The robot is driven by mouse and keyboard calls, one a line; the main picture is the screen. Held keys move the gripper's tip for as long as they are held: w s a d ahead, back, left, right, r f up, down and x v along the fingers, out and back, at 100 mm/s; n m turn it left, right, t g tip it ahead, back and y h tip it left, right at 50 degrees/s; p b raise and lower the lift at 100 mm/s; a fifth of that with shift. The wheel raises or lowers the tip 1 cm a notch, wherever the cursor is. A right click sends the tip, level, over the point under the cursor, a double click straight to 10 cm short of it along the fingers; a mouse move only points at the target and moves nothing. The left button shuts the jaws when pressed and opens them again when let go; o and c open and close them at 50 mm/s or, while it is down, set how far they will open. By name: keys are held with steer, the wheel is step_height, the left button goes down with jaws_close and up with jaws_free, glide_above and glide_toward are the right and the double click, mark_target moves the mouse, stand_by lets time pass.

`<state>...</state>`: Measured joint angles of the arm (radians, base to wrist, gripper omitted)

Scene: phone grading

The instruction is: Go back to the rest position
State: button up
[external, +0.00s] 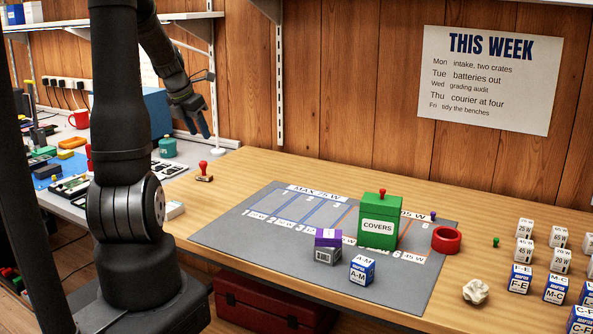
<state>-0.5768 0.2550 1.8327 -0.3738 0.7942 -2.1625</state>
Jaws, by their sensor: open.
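My gripper (193,118) hangs at the upper left, above the back of the bench and well clear of the grey mat (225,237). Its fingers point down and are apart, with nothing between them. My arm rises from its base at the left of the external view.
On the mat stand a green COVERS box (378,228), a purple box (327,246) and a blue-white A-M box (361,270). A red ring (446,239) lies at the mat's right edge. Several small boxes stand at right. A red stamp (204,171) stands left of the mat.

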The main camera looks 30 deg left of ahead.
steer(key=w+d+m+h, duration=0.1)
steer(key=w+d+m, duration=0.1)
steer(key=d, duration=0.6)
steer(key=w+d+m+g, duration=0.1)
steer(key=w+d+m, duration=0.2)
steer(key=d, duration=0.6)
steer(key=shift+w+h, duration=0.2)
steer(key=shift+h, duration=0.2)
steer(key=shift+o, duration=0.3)
